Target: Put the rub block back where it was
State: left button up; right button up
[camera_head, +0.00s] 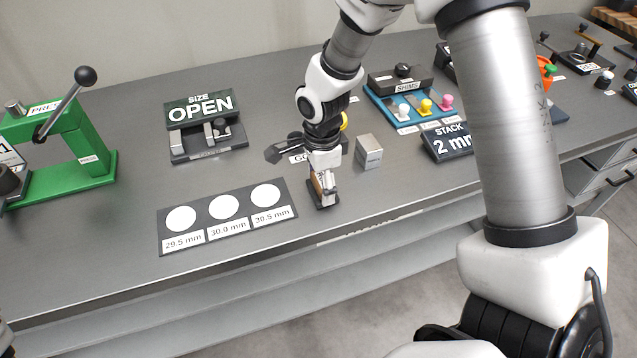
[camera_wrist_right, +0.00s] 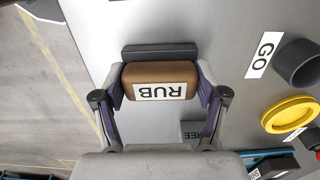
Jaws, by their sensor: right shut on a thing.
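The rub block (camera_wrist_right: 160,80) is brown with a white RUB label, which reads upside down in the right wrist view. My right gripper (camera_head: 323,186) is shut on it, with one finger at each end. In the head view the block (camera_head: 316,184) is mostly hidden by the gripper. A dark flat stand (camera_wrist_right: 160,50) shows just beyond the block in the wrist view, and under the gripper in the head view (camera_head: 322,205). I cannot tell whether the block touches it.
A dark board with three white discs (camera_head: 223,208) lies to the left. A grey metal block (camera_head: 369,152) stands close to the right. The OPEN size sign (camera_head: 200,107), green press (camera_head: 70,150) and blue shims tray (camera_head: 420,112) stand farther off. Bare bench lies in front.

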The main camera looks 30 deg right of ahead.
jog(key=shift+f, duration=0.15)
jog(key=o, duration=1.4)
jog(key=shift+c, duration=0.2)
jog(key=shift+o, duration=1)
jog(key=shift+w, duration=0.1)
notch_tip(320, 180, up, 12)
